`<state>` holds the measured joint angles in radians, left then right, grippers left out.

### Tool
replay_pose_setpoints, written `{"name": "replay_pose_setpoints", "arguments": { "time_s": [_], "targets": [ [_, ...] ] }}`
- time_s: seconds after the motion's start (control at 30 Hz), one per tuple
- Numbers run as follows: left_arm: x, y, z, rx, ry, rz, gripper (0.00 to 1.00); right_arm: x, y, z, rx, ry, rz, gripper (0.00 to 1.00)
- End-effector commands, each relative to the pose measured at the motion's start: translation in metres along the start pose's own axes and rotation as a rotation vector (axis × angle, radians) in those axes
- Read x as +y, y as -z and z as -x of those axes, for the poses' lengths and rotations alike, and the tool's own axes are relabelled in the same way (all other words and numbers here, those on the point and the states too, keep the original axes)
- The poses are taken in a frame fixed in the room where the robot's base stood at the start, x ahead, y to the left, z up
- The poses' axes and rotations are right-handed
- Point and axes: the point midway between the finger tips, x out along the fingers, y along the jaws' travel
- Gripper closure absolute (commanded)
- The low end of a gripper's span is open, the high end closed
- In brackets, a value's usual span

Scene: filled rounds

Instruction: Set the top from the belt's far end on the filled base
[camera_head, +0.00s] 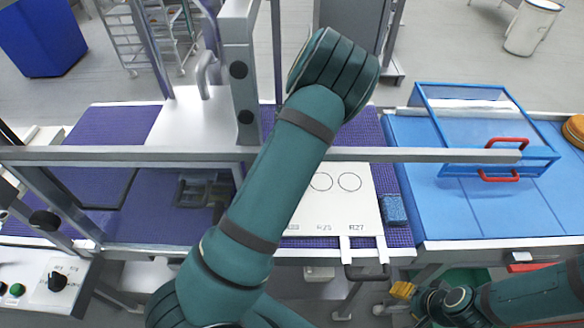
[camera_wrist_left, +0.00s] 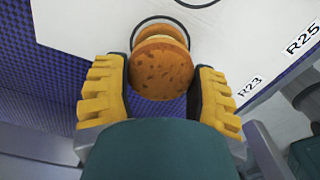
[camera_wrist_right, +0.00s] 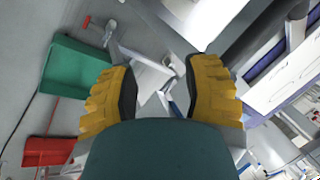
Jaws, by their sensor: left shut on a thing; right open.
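In the left wrist view my left gripper (camera_wrist_left: 160,84) is shut on a brown round top (camera_wrist_left: 160,76), held between its yellow fingers. Just behind the top show a pale filling layer and another brown round, the filled base (camera_wrist_left: 168,30). They stand within a printed ring on the white board (camera_wrist_left: 85,22). I cannot tell whether top and filling touch. In the head view my arm hides this gripper and both rounds. The white board (camera_head: 335,208) shows there with two empty rings. My right gripper (camera_head: 405,292) is open and empty, low at the front right; its fingers show in the right wrist view (camera_wrist_right: 160,90).
A purple belt (camera_head: 110,125) runs under a grey frame bar (camera_head: 400,154). A blue sponge (camera_head: 395,209) lies right of the board. A blue surface (camera_head: 430,205) with a clear, red-handled hatch (camera_head: 470,125) stands right. Orange-brown rounds (camera_head: 574,128) sit at the right edge.

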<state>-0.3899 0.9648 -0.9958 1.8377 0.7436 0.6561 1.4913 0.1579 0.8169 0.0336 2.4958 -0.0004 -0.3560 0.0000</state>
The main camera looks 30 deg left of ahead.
Motion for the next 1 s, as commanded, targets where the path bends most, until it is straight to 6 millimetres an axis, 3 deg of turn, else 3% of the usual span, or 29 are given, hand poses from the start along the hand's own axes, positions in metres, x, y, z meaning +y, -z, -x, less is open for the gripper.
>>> {"name": "replay_pose_setpoints", "arguments": {
  "time_s": [1.0],
  "targets": [
    [0.0,0.0,-0.011,0.0,0.0,0.0,0.54,0.003,-0.001,-0.006,0.0,0.0,0.0,0.52]
  ]
}}
